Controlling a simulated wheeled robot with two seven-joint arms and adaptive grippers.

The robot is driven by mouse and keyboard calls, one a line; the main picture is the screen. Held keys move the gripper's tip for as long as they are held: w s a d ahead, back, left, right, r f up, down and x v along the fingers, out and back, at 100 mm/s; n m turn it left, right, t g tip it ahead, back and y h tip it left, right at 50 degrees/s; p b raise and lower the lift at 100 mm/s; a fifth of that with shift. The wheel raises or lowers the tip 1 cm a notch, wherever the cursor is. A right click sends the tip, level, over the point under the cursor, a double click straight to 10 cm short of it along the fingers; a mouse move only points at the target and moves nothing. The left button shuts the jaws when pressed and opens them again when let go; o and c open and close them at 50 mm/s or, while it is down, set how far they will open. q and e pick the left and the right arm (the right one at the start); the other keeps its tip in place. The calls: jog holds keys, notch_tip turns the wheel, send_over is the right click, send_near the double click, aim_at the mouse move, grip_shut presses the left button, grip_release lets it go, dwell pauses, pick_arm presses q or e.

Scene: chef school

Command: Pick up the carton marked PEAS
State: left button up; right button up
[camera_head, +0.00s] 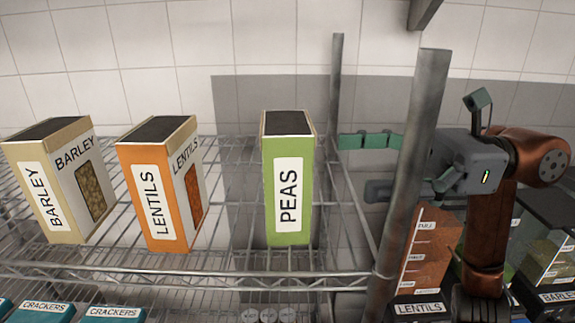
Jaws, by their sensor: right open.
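The PEAS carton (289,190) is green with a dark top and a white label reading PEAS. It stands upright on the wire shelf, to the right of the other cartons. My right gripper (362,165) is to the right of the PEAS carton, apart from it, with its fingers pointing left. It is open and nothing shows between the fingers. The metal shelf post hides part of it. My left gripper is not in view.
An orange LENTILS carton (158,190) and a tan BARLEY carton (45,195) stand to the left on the wire shelf (200,274). A grey post (408,170) rises at the shelf's right front. CRACKERS boxes (112,314) sit below.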

aim_at(286, 161)
jog(key=a+p, duration=0.1)
jog(key=a, duration=0.3)
jog(key=shift+s+a+r, duration=0.1)
jog(key=shift+a+r, duration=0.05)
jog(key=shift+a, duration=0.35)
jog(key=a+p, duration=0.2)
jog(key=a, duration=0.3)
jog(key=shift+s, duration=0.15)
jog(key=shift+d, duration=0.3)
jog(key=shift+c, duration=0.6)
jog(key=shift+a, duration=0.2)
jog(key=c, duration=0.5)
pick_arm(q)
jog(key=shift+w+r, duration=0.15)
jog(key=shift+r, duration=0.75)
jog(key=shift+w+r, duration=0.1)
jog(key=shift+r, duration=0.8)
pick_arm(e)
jog(key=shift+d, duration=0.1)
jog(key=c, duration=1.1)
